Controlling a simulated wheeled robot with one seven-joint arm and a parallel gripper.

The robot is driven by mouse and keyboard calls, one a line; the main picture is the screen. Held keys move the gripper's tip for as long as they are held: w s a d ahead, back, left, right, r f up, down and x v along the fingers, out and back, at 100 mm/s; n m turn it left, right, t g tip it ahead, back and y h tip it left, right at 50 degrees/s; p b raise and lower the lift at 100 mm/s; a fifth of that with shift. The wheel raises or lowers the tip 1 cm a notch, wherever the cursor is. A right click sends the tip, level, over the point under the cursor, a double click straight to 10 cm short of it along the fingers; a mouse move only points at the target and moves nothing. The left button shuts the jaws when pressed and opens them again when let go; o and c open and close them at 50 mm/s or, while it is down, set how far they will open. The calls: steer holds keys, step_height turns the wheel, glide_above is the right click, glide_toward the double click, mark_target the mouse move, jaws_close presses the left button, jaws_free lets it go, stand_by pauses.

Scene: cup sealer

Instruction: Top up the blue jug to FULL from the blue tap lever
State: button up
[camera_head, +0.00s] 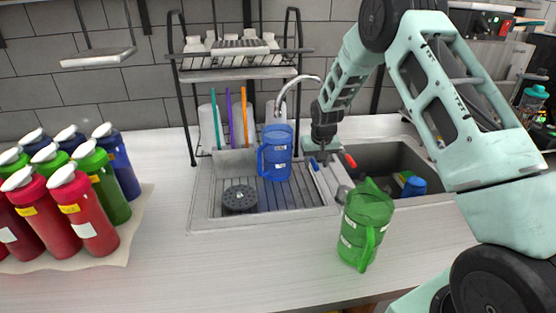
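The blue jug (276,155) stands upright on the slatted drainer, under the curved metal tap spout (292,88). It has a handle on its left and pale label marks on its front; its fill level cannot be made out. The blue tap lever (314,164) is a small blue piece just right of the jug. My gripper (322,158) points down right at the blue lever, between the jug and a red lever (350,160). Its fingers are too small and partly hidden to tell whether they are open or touch the lever.
A green jug (366,222) stands on the counter in front of the sink (395,160), below my arm. A black round drain piece (239,198) lies on the drainer. Red, green and blue bottles (82,215) crowd the left. A rack (240,73) stands behind. The front-centre counter is clear.

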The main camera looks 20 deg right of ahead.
steer(key=shift+a, duration=0.2)
steer(key=shift+w+a+r+p, duration=0.1)
steer(key=shift+r+p, duration=0.2)
steer(key=shift+r, duration=0.1)
steer(key=p+v, duration=0.1)
steer(key=v, duration=0.1)
steer(key=w+p+v, duration=0.1)
steer(key=v, duration=0.1)
steer(key=p+v, duration=0.2)
steer(key=v, duration=0.1)
steer(key=shift+w+r, duration=0.3)
steer(key=shift+f, duration=0.1)
steer(key=s+a+r+n+g+y+b, duration=0.1)
steer(key=s+a+r+n+b, duration=0.15)
steer(key=s+a, duration=0.75)
steer(key=s+a+r+n+y+b, duration=0.1)
steer(key=s+a+r+n+b, duration=0.3)
steer(key=a, duration=0.9)
steer(key=s+a+f+n+b, duration=0.1)
steer(key=s+a+n, duration=0.1)
steer(key=s, duration=1.2)
steer(key=s+a+f+n+g+b, duration=0.1)
steer(key=s+a, duration=0.3)
steer(key=s, duration=0.9)
steer(key=shift+s+n+g+h+b, duration=0.3)
steer(key=shift+s+n+b, duration=0.15)
steer(key=shift+n, duration=0.3)
